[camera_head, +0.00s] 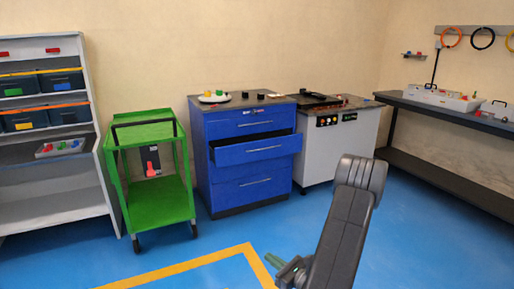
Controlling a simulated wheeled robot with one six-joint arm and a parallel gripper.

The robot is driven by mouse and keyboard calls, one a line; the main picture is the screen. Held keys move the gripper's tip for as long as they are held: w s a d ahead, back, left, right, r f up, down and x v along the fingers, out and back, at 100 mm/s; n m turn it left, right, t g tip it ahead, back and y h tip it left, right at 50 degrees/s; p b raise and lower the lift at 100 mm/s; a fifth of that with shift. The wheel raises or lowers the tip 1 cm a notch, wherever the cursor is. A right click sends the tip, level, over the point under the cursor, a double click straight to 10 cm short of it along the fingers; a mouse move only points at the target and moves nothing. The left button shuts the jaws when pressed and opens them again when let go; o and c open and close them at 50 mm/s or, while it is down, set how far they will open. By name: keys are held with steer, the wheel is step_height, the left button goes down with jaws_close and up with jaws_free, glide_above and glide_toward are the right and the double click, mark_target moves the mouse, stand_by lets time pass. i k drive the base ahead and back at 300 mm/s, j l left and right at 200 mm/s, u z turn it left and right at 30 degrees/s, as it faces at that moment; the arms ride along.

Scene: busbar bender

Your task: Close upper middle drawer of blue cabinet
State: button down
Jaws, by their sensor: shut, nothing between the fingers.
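The blue cabinet (203,165) stands against the back wall, with its stacked drawers facing me. Its upper middle drawer (258,150), second from the top, is pulled out and its dark interior shows. The top drawer (240,123) and the drawers below are flush with the front. My gripper (276,262) is low in the picture, in front of the cabinet and well apart from the drawer. Its small greenish tips look shut with nothing in them. My dark arm covers part of the floor to the right.
A green cart (160,205) stands left of the cabinet. A white machine (345,150) stands close on its right. A grey shelf (50,213) with bins is at the far left, and a dark bench (440,108) is on the right. The blue floor before the cabinet is clear, with a yellow line.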

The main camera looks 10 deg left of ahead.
mark_target(233, 155)
steer(key=i+j+z, duration=0.25)
steer(key=i+j, duration=0.25)
steer(key=j, duration=0.15)
steer(key=i+j+z, duration=0.3)
steer(key=j, duration=0.4)
steer(key=i+j+z, duration=0.15)
steer(key=j, duration=0.25)
steer(key=i+j, duration=0.2)
steer(key=j, duration=0.2)
steer(key=i+j, duration=0.25)
steer(key=j, duration=0.2)
steer(key=i+j, duration=0.2)
steer(key=j, duration=0.2)
steer(key=i+j, duration=0.2)
steer(key=j, duration=0.2)
